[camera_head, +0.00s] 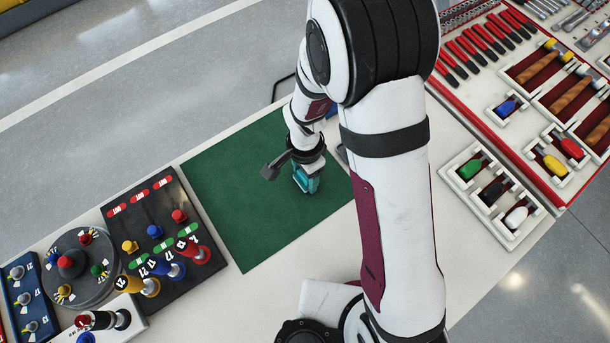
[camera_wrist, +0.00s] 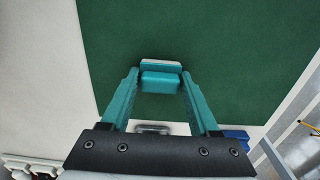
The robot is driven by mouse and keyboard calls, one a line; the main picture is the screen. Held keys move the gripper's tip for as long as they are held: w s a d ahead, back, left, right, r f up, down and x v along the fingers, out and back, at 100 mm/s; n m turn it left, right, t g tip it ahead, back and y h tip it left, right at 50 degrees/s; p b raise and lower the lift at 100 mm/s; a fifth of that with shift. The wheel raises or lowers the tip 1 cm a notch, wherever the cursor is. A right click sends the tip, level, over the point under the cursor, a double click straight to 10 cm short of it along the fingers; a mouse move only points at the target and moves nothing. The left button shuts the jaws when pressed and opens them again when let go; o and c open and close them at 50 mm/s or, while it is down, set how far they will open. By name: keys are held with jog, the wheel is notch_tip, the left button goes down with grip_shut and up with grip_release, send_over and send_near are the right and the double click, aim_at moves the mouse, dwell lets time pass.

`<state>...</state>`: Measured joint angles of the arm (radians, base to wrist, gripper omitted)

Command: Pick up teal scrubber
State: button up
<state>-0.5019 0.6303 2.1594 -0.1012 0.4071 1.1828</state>
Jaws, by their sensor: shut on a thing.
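The teal scrubber (camera_wrist: 160,82) shows in the wrist view as a small teal block with a pale strip along its far side. My gripper (camera_wrist: 159,76) has a teal finger on each side of it and is shut on it. In the head view my gripper (camera_head: 307,181) is over the right part of the green mat (camera_head: 245,215). There the teal fingers and the scrubber merge, so I cannot tell them apart. Whether the scrubber touches the mat or is just above it is not clear.
A dark board with coloured buttons and knobs (camera_head: 118,222) stands left of the mat, beside a round dial plate (camera_head: 50,262). A white tray of coloured-handled tools (camera_head: 535,220) and a red-edged tool rack (camera_head: 480,112) are at right. The mat's left part is clear.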

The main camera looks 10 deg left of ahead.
grip_shut()
jog(key=shift+r, duration=0.35)
jog(key=r, duration=0.4)
jog(key=shift+d, duration=0.4)
jog(key=d+r, duration=0.6)
jog(key=d, duration=0.5)
jog(key=w+d+r+n, duration=0.2)
jog(key=w+r+n, duration=0.1)
jog(key=r, duration=0.5)
jog(key=w+d+r+n, duration=0.2)
jog(key=r+n, duration=0.4)
jog(key=r, duration=0.3)
jog(key=shift+w+r, duration=0.2)
jog(key=shift+w, duration=0.25)
jog(key=shift+f, duration=0.1)
